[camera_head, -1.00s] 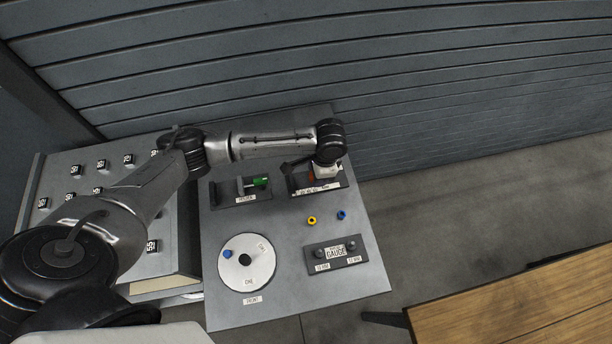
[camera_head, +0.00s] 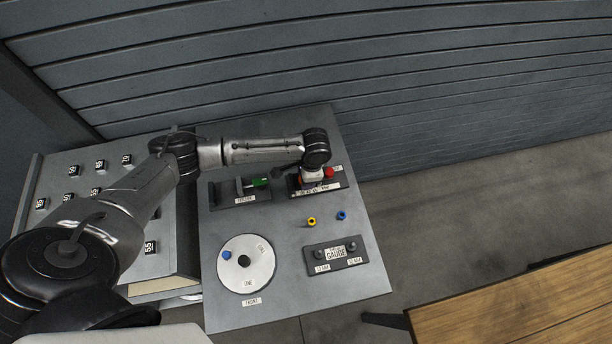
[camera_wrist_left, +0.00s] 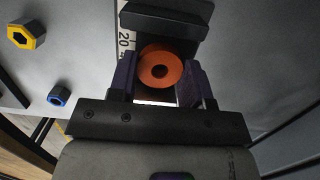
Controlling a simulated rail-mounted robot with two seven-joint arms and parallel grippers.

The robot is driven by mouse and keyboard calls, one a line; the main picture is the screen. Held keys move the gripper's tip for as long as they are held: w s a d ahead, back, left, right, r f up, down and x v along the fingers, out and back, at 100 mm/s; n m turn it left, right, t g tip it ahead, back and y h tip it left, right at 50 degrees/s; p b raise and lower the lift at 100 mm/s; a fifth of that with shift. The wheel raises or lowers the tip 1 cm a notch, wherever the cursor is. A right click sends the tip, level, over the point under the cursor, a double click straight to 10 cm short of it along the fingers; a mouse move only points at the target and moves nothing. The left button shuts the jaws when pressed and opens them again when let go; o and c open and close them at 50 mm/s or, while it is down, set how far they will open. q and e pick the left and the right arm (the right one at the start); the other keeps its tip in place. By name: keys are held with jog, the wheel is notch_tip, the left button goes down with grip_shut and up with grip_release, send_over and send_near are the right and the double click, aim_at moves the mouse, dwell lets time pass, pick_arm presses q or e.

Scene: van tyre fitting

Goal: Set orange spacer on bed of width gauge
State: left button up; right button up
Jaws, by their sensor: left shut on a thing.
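The orange spacer (camera_wrist_left: 173,58), a thick ring with a hole, sits between the two fingers of my left gripper (camera_head: 313,180), which is shut on it. The dark fixture with a number scale (camera_head: 336,184), which looks like the width gauge, is at the back right of the grey bench. It also shows in the wrist view behind the spacer, as a dark block (camera_wrist_left: 165,20) beside a scale reading 20. I cannot tell if the spacer touches the bed. A red part (camera_head: 328,172) shows just right of my gripper. My right gripper is not in view.
A dark fixture with a green part (camera_head: 260,182) stands to the left. In front lie a yellow nut (camera_head: 312,222), a blue nut (camera_head: 342,215), a white disc (camera_head: 262,270) and a plate marked GAUGE (camera_head: 345,262). A slatted wall rises behind the bench.

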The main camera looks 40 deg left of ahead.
pick_arm(q)
jog(key=o, duration=0.9)
jog(key=shift+f, duration=0.1)
